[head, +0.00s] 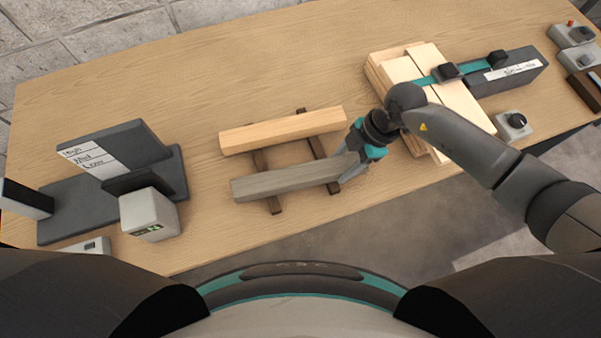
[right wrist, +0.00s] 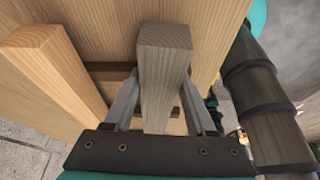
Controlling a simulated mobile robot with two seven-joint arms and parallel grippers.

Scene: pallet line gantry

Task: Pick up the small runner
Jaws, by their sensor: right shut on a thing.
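Two wooden runners lie side by side across two dark cross strips on the table. One is grey and weathered (head: 285,180), nearer to me. The other is light yellow wood (head: 285,130), farther back. My right gripper (head: 352,172) is at the right end of the grey runner. In the right wrist view the grey runner (right wrist: 163,75) stands between the two fingers, and the gripper (right wrist: 157,110) is shut on it. The light runner (right wrist: 50,65) is to the left there, apart from the fingers. I cannot tell whether the grey runner is lifted off the strips. My left gripper is not seen.
The dark cross strips (head: 273,206) lie under the runners. A stack of pale boards (head: 455,90) with a teal bar is at the right. A dark stand with a labelled panel (head: 115,148) and a white display box (head: 148,213) are at the left. The table's back middle is clear.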

